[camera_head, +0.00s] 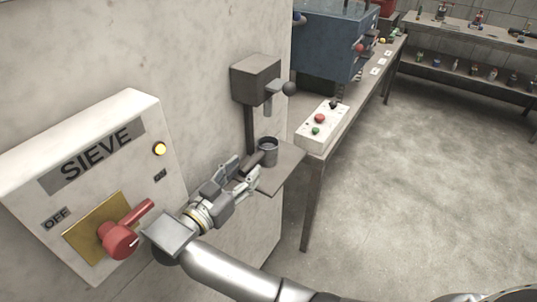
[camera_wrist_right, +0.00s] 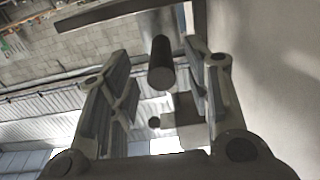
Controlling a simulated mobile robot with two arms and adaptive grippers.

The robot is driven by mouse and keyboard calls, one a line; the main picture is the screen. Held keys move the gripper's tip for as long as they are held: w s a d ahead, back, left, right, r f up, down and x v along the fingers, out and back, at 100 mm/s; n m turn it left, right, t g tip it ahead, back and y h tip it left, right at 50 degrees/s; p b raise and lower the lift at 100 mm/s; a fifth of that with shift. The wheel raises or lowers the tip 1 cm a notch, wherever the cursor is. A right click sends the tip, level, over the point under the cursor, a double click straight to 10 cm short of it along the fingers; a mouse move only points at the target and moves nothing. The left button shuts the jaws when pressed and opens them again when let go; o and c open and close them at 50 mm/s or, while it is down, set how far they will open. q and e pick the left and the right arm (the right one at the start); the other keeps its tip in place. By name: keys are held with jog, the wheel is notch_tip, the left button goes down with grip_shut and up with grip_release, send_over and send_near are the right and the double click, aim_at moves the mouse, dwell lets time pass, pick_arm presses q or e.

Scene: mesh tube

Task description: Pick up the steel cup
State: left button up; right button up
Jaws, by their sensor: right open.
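The steel cup (camera_head: 267,150) is a small grey cup standing upright on a small grey shelf (camera_head: 284,170) fixed at the wall. Its dark handle (camera_head: 251,160) points left toward my right gripper (camera_head: 246,171). That gripper is open, its fingers close to the handle. In the right wrist view the dark round handle (camera_wrist_right: 161,66) shows end-on between the two spread fingers, with a visible gap on each side. The cup's body is mostly hidden behind the handle there. My left gripper is not in view.
A SIEVE panel (camera_head: 100,160) with a red lever (camera_head: 121,238) is at left. A button box (camera_head: 322,124) sits on the bench right of the shelf. Open floor lies at right.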

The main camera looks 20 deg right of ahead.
aim_at(262, 152)
jog(key=shift+w+d+r, duration=0.2)
jog(key=shift+w+d, duration=0.1)
jog(key=shift+d, duration=0.15)
jog(key=p+x, duration=0.2)
jog(key=x, duration=0.2)
jog(key=shift+w+d, duration=0.15)
jog(key=shift+w, duration=0.1)
jog(key=shift+w+d, duration=0.25)
jog(key=shift+f, duration=0.1)
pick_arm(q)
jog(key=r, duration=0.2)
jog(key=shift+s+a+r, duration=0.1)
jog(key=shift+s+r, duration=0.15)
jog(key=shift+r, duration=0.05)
pick_arm(e)
grip_shut()
